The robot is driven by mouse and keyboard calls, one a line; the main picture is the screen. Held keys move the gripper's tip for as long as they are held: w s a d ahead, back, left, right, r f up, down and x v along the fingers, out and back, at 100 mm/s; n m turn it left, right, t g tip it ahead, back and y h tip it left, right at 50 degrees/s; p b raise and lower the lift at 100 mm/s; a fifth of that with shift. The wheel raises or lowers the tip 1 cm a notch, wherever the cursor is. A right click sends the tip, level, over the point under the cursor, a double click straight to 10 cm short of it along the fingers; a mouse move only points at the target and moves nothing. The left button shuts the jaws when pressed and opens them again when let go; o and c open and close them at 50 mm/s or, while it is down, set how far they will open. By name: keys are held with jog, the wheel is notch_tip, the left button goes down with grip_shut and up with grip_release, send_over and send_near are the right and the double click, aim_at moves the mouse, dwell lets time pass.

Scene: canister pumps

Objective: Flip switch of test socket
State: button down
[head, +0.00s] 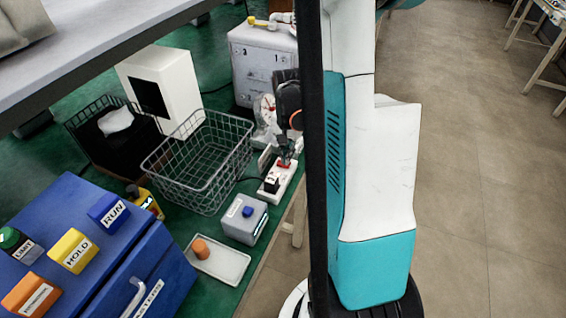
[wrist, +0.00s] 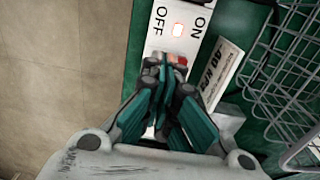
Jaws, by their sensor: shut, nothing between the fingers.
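The test socket (head: 279,185) is a white power strip near the right edge of the green table; it also shows in the wrist view (wrist: 153,38).
A wire basket (head: 198,160) stands just left of the strip. A card with printed text (wrist: 222,73) lies beside it. A grey box with a blue button (head: 243,219) and a white tray (head: 219,262) are nearer. Clear plastic-like items (head: 265,117) are behind. The floor is right.

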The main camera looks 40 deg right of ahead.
jog(key=shift+f+b, duration=0.9)
jog(key=shift+f, duration=0.15)
dwell(1.0)
jog(key=shift+r+p, duration=2.5)
jog(key=shift+r, duration=1.05)
